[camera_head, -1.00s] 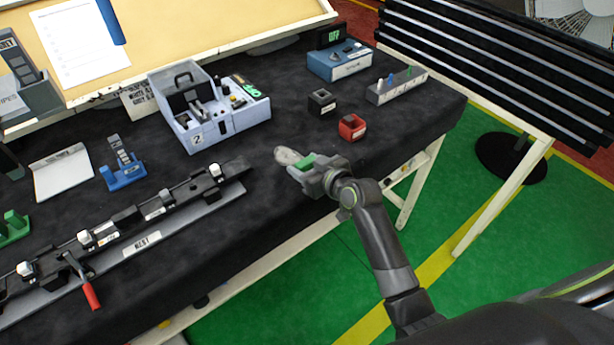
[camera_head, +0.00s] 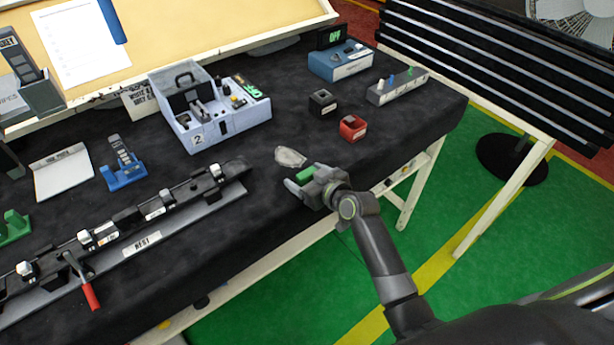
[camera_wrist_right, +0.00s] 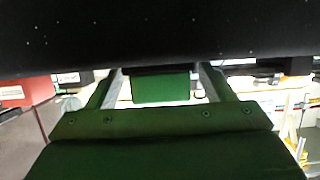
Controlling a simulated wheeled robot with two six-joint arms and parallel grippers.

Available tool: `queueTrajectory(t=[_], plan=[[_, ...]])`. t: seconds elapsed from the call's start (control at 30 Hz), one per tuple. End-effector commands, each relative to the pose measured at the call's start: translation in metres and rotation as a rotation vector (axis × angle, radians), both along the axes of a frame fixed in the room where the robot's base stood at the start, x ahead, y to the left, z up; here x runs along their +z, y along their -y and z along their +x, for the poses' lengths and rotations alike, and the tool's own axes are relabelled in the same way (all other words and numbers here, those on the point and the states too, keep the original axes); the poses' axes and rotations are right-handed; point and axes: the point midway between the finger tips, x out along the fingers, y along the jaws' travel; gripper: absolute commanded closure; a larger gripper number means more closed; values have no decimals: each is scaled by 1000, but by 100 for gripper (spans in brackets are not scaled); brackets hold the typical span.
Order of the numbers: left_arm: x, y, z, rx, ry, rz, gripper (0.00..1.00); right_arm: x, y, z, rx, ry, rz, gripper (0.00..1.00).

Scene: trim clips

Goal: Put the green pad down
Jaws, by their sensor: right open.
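The green pad (camera_head: 305,174) shows as a small green block at my right gripper (camera_head: 301,181), near the front edge of the black table. It also shows in the right wrist view (camera_wrist_right: 160,88), between the two fingers. My right gripper is open, with its fingers around the pad. Whether a finger still touches the pad, and whether the pad rests fully on the table, I cannot tell. My left gripper is not in view.
A red box (camera_head: 352,128) and a black box (camera_head: 322,102) stand further back. A black rail fixture (camera_head: 150,210) lies to the left. Table around the patch is clear.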

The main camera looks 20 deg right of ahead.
Motion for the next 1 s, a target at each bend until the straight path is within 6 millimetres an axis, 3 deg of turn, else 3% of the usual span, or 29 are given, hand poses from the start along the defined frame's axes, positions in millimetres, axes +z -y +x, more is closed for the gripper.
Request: queueTrajectory(t=[0.33,1.0], plan=[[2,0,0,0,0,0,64,5,3,-7,0,0,0,25],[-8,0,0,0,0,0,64,40,36,-97,1,1,-2,25]])
